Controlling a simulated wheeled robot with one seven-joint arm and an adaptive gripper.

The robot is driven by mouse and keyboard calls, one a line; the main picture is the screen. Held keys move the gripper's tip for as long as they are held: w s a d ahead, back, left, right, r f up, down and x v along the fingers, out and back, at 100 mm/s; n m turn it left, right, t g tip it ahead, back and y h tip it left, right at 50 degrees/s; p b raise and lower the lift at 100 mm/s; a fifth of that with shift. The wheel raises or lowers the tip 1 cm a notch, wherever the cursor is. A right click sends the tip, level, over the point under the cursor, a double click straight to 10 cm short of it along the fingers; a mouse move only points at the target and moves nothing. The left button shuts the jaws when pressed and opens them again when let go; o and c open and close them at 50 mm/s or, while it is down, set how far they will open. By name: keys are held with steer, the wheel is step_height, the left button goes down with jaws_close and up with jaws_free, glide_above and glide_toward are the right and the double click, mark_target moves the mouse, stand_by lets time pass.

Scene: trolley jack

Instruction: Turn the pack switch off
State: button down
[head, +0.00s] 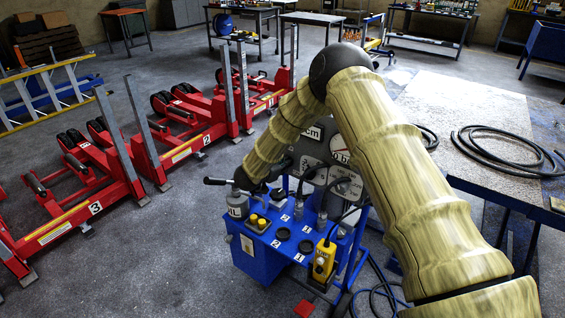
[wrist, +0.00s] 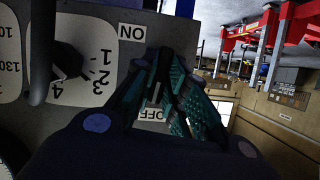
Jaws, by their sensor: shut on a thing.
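A grey panel (wrist: 112,75) fills the left of the wrist view, upside down. It carries an ON label (wrist: 131,31) and an OFF label (wrist: 153,114). My gripper (wrist: 165,92) is at the panel between these labels, its teal-padded fingers close together and partly over the OFF label. The fingers are shut on the pack switch, which they mostly hide; only a small pale sliver shows between them. In the head view the panel (head: 325,140) stands on the blue power pack (head: 260,258), partly behind my arm.
A dark selector knob (wrist: 68,62) with a numbered dial is beside the labels. A yellow pendant (head: 323,260) hangs on the pack's front. Red trolley jacks (head: 100,185) stand at the left. A workbench (head: 480,120) with a coiled black hose (head: 500,150) is at the right.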

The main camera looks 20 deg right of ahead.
steer(key=shift+a+n+g+p, duration=0.1)
steer(key=shift+n+g+p, duration=0.2)
steer(key=shift+n+g, duration=0.15)
steer(key=shift+f, duration=0.1)
steer(key=c, duration=1.4)
jaws_free()
steer(key=shift+c, duration=0.2)
steer(key=v, duration=1.2)
steer(key=shift+f, duration=0.15)
steer(key=shift+a+f, duration=0.1)
